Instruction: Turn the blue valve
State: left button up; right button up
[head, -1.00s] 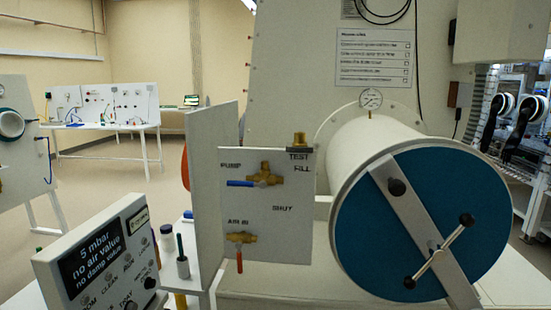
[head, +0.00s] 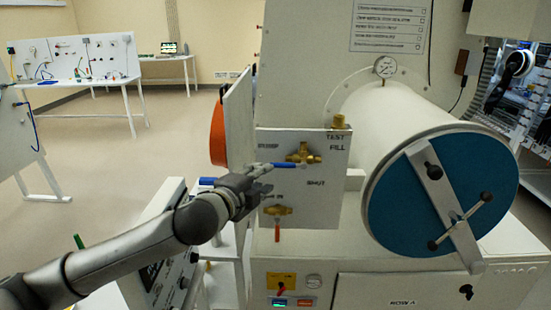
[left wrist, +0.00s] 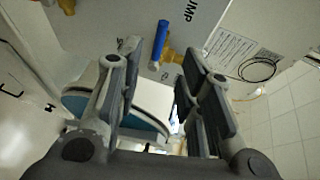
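The blue valve has a blue lever handle (head: 285,165) on a brass body (head: 303,154), mounted on a white upright panel. The lever lies about level and points left, towards the PUMP label. My left gripper (head: 263,178) is just left of and slightly below the lever in the head view. In the left wrist view, the left gripper (left wrist: 163,62) has its fingers spread wide. The blue lever (left wrist: 160,42) shows between the fingertips there, with brass behind it. I cannot tell whether a finger touches it. My right gripper is in neither view.
A pressure gauge (head: 386,67) rises above the cylinder. Open floor lies to the left.

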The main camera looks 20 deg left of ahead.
aim_at(279, 166)
pick_arm(q)
jog(key=p+x, duration=0.3)
jog(key=x, duration=0.5)
jog(key=shift+w+d, duration=0.1)
jog(key=shift+w, duration=0.4)
jog(key=shift+w+d+f, duration=0.1)
jog(key=shift+w+f, duration=0.1)
jog(key=shift+w, duration=0.45)
grip_shut()
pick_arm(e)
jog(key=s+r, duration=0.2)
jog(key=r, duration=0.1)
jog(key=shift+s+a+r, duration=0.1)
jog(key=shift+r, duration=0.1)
